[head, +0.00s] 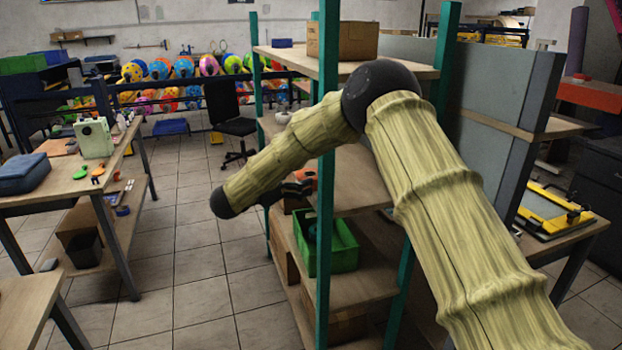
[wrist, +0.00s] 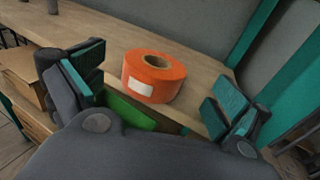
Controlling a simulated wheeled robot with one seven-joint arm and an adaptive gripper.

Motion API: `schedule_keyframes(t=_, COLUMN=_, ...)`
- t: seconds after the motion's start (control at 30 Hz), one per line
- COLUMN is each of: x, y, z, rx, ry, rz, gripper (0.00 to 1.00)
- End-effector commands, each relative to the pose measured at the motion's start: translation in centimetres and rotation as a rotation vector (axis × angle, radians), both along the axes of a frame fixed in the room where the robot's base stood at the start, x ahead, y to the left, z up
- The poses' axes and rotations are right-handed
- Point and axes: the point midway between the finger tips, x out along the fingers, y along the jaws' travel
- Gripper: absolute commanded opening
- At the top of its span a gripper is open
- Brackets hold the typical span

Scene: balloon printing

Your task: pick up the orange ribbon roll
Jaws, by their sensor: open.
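The orange ribbon roll (wrist: 154,76) stands flat on a wooden shelf (wrist: 198,68) in the wrist view, with a white label on its side and its core hole facing up. My gripper (wrist: 160,95) is open, with its teal finger pads to the left and right of the roll. The roll lies between and beyond the fingers, and no contact shows. In the head view a small orange part of the roll (head: 305,175) shows on the middle shelf, beside my dark gripper (head: 290,188). Most of the roll is hidden there.
Green shelf posts (head: 326,140) stand close to my arm. A green crate (head: 338,247) sits on the shelf below, and a cardboard box (head: 343,40) on the top shelf. In the wrist view a dark cylinder (wrist: 52,6) stands farther along the shelf. A workbench (head: 70,185) is at left.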

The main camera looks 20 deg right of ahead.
Motion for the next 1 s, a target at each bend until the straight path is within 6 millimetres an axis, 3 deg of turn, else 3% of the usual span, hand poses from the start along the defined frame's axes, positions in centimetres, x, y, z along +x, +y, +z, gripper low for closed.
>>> schedule_keyframes(t=0.27, x=0.8, y=-1.6, z=-0.1, rx=0.0, ry=0.001, rz=-0.001, gripper=1.0)
schedule_keyframes(t=0.6, x=2.8, y=-5.1, z=-0.7, rx=-0.001, ry=0.001, rz=-0.001, gripper=1.0)
schedule_keyframes(t=0.87, x=2.9, y=-5.4, z=-0.9, rx=0.0, ry=0.001, rz=0.001, gripper=1.0)
schedule_keyframes(t=1.0, x=2.9, y=-5.5, z=-0.9, rx=0.0, ry=0.001, rz=0.0, gripper=0.76)
